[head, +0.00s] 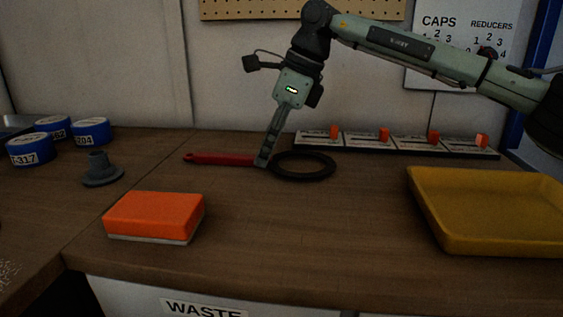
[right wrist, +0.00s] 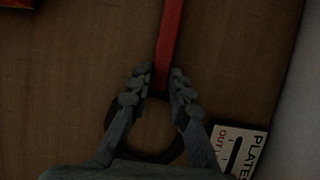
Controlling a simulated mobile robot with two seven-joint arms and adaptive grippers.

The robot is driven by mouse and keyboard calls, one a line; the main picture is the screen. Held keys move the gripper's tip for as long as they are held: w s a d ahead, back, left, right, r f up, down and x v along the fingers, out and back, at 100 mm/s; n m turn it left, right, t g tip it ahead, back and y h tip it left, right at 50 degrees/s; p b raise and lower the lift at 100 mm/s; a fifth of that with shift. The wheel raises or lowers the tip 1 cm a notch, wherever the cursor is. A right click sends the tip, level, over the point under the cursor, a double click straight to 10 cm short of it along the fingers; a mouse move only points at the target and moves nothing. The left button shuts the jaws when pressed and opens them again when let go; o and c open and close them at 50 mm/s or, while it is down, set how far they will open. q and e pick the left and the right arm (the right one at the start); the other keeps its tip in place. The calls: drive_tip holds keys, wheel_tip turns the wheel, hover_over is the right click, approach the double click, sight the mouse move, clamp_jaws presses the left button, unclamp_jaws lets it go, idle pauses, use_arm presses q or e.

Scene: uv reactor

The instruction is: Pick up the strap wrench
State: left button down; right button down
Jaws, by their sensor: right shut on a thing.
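The strap wrench has a red handle (head: 222,159) and a black ring strap (head: 333,168). It lies along the back of the wooden bench, handle to the left and ring to the right. My right gripper (head: 262,163) reaches down onto the handle's right end, near the ring. In the right wrist view the gripper's fingers (right wrist: 160,92) are on both sides of the red handle (right wrist: 170,45), shut on it. The ring (right wrist: 160,153) shows partly behind the fingers. I cannot tell whether the wrench is lifted off the bench. My left gripper is not in view.
An orange sponge block (head: 155,214) lies at the front left, a grey flanged part (head: 102,172) behind it. Several blue labelled caps (head: 30,150) stand at the far left. A yellow tray (head: 440,240) is at the right. A switch row (head: 393,147) lines the wall.

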drive_tip(key=shift+r, duration=0.15)
